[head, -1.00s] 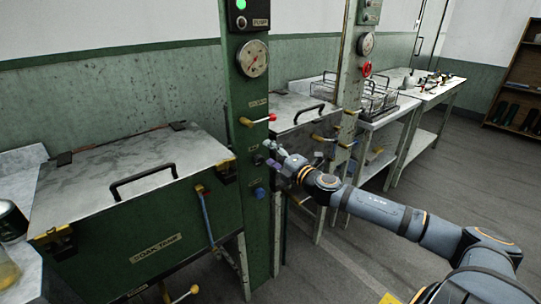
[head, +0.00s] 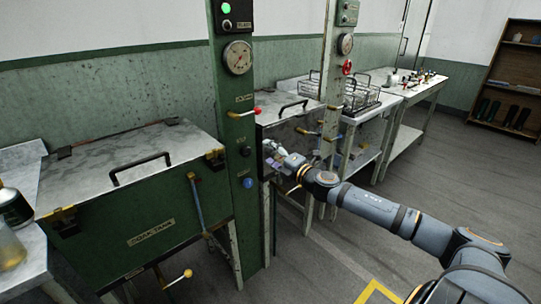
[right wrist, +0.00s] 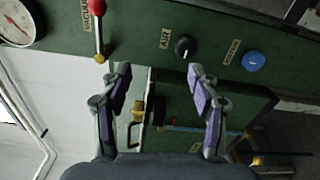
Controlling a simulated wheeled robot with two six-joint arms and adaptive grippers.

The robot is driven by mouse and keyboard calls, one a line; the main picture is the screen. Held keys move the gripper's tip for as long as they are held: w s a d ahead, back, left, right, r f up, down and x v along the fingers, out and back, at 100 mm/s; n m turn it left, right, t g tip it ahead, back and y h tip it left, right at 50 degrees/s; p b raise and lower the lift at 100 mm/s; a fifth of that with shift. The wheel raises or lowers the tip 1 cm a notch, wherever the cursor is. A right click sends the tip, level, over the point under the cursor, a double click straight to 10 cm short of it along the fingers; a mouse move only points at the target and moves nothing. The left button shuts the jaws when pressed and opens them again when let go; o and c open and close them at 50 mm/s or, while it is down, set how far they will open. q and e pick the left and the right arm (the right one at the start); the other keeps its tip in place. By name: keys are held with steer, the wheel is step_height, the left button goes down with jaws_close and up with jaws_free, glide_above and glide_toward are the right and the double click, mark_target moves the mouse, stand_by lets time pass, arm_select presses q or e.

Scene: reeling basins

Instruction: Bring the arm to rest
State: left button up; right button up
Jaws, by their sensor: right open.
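My right gripper (head: 271,153) is open and empty, in front of the second tank (head: 292,127) and just right of the near green post (head: 226,132). In the right wrist view its two fingers (right wrist: 160,82) stand apart with nothing between them. The red-tipped lever (right wrist: 98,30), a black knob (right wrist: 185,47) and a blue knob (right wrist: 253,61) on a green panel lie beyond the fingertips. I see no contact with them. My right arm reaches in from the lower right of the head view. My left gripper is not in view.
The green soak tank (head: 140,215) with its closed lid stands at left, beside a dark tin (head: 14,207). A wire basket (head: 345,92) sits on a bench behind. A second post (head: 334,105) rises beyond my gripper. Grey floor (head: 440,175) at right is open.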

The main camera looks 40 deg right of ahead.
steer(key=shift+w, duration=0.1)
stand_by(0.4)
steer(key=shift+d+f, duration=0.1)
steer(key=shift+f, duration=0.1)
